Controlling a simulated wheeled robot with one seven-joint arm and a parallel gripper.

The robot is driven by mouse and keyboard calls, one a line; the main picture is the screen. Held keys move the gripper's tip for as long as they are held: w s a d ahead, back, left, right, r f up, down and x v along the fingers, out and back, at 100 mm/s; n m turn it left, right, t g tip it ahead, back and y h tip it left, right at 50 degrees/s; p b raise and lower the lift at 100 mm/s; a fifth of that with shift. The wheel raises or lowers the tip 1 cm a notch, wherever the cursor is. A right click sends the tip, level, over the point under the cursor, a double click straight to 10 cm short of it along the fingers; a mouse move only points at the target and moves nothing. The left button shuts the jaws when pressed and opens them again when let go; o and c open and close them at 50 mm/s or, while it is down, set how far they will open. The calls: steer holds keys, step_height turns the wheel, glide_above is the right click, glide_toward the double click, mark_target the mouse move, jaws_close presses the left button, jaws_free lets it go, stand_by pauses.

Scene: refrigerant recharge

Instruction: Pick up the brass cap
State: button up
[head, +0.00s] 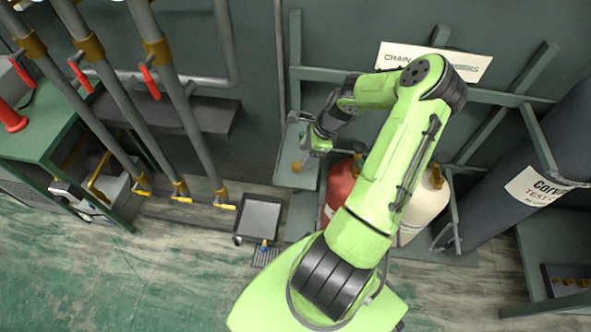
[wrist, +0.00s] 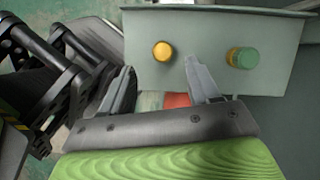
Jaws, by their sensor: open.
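The brass cap (wrist: 162,51) is a small round yellow-gold piece on a grey panel-like surface (wrist: 205,25) in the wrist view. My gripper (wrist: 159,78) is open and empty, with one finger on each side below the cap. The cap lies just beyond the fingertips, roughly between their lines, and I see no contact. In the head view my gripper (head: 315,146) is at the small grey shelf (head: 288,178) on the wall frame. A small brass-coloured spot (head: 297,166) shows there, too small to identify surely.
A green-capped brass fitting (wrist: 242,58) sits right of the cap on the same surface. A red cylinder (head: 340,185) and a cream cylinder (head: 430,198) stand below my arm. A dark tray (head: 259,218) lies on the floor. Pipes with red-handled valves (head: 150,82) rise at left.

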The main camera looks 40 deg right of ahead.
mark_target(297, 164)
steer(key=b+x, duration=0.1)
steer(key=x, duration=0.1)
steer(key=b+x, duration=0.1)
steer(key=x, duration=0.1)
steer(key=b+x, duration=0.1)
steer(key=x, duration=0.1)
steer(key=shift+w+r, duration=0.1)
steer(key=shift+w, duration=0.2)
steer(key=shift+r, duration=0.15)
steer(key=c, duration=1.1)
